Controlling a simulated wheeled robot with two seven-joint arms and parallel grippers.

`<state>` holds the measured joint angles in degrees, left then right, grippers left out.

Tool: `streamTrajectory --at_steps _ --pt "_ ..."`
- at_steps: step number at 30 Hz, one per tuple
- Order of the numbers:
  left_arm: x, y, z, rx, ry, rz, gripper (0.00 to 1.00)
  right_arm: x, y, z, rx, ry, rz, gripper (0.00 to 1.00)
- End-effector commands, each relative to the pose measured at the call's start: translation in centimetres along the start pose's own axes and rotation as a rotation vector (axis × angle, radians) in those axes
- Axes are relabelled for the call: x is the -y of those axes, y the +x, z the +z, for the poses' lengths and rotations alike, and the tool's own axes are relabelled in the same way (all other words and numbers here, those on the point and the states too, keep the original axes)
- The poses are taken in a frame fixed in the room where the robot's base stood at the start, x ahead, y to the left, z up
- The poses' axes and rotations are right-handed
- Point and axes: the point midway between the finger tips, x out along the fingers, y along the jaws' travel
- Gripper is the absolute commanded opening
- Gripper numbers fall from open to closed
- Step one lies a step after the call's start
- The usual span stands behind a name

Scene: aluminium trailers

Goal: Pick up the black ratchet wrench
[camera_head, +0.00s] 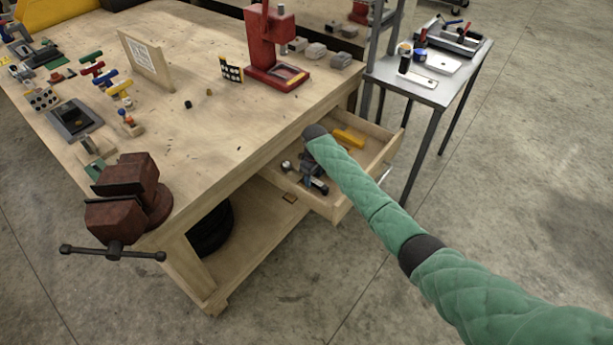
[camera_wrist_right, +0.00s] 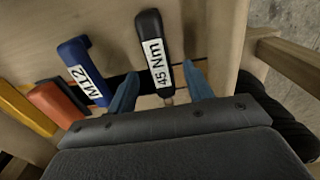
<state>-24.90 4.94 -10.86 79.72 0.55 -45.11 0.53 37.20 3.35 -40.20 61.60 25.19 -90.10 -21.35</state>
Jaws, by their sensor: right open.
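The black ratchet wrench (camera_wrist_right: 152,45), with a white "45 Nm" label on its handle, lies in the open wooden drawer (camera_head: 385,152). My right gripper (camera_wrist_right: 161,70) is open, with its two blue fingers on either side of the wrench's lower handle; whether they touch it I cannot tell. The wrench's far end is hidden under the gripper body. In the head view my right gripper (camera_head: 314,178) is down in the drawer, and the wrench cannot be made out clearly there. My left gripper is not in view.
A blue tool marked "M12" (camera_wrist_right: 85,70), an orange-red item (camera_wrist_right: 58,102) and a yellow item (camera_wrist_right: 25,108) lie left of the wrench. The drawer walls stand close around. The workbench (camera_head: 205,130) carries a dark red vice (camera_head: 130,190) and a red press (camera_head: 268,45).

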Motion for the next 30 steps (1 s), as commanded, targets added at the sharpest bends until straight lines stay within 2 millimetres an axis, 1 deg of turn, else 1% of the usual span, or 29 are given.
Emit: streamTrajectory --at_steps 3,6,13,14,15,17,18,20,21,30 --pt "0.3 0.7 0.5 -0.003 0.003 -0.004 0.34 0.1 1.3 0.0 0.002 0.0 -0.002 0.51" --pt "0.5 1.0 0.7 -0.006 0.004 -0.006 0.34 0.0 1.8 0.0 0.0 -0.001 -0.001 0.51" --pt "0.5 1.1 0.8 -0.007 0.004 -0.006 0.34 0.0 1.9 0.0 0.0 -0.001 0.0 0.51" --pt "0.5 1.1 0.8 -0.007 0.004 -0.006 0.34 0.0 1.9 0.0 0.0 -0.001 0.0 0.47" --pt "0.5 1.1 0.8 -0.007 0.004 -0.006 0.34 0.0 1.9 0.0 0.0 -0.001 0.0 0.39" --pt "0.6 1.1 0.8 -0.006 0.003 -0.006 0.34 0.0 1.9 0.0 0.0 -0.001 0.0 0.27" --pt "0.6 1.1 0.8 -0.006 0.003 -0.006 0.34 0.0 1.9 0.0 0.0 -0.001 0.0 0.2" --pt "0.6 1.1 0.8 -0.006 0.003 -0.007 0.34 0.0 1.9 0.0 0.0 -0.001 0.0 0.08" --pt "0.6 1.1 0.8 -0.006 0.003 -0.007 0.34 0.0 1.9 0.0 0.0 -0.001 0.0 0.0" --pt "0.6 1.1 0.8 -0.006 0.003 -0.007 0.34 0.0 1.8 0.0 -0.001 0.0 0.0 0.0"
